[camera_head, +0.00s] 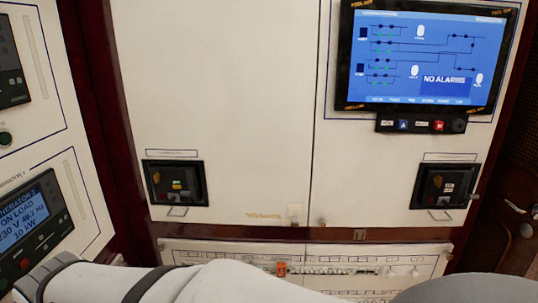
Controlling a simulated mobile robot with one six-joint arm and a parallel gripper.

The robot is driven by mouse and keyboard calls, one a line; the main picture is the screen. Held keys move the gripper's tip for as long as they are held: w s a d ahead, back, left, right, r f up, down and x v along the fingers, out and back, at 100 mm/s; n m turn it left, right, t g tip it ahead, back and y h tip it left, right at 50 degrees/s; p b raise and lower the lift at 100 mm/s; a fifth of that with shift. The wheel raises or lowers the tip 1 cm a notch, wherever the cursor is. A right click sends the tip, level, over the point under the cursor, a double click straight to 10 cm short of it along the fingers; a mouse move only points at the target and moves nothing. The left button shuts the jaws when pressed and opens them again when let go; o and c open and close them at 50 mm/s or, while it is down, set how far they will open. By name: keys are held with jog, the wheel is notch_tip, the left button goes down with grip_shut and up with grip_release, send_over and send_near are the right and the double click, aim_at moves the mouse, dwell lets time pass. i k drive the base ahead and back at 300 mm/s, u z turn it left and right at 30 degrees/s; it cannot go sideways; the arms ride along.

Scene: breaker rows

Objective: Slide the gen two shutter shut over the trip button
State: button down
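Two black-framed breaker units are set in the cream panel. The left breaker unit (175,183) has a small yellowish mark on its dark face. The right breaker unit (444,186) looks similar, with a light mark. Their labels are too small to read, so I cannot tell which belongs to gen two. I cannot make out a shutter or trip button on either, or whether a shutter is open. My arm crosses the bottom of the view, below both units. My gripper is not visible.
A generator display (28,222) on the left cabinet reads "ON LOAD". A blue screen (425,58) at upper right reads "NO ALARMS". A lower panel (350,258) with a row of small switches is partly hidden by my arm. The space before the cream panel looks clear.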

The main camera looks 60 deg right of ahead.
aim_at(443, 201)
jog(key=z, duration=2.75)
jog(key=k, duration=1.2)
jog(key=z, duration=0.55)
jog(key=i, duration=1)
jog(key=u, duration=0.05)
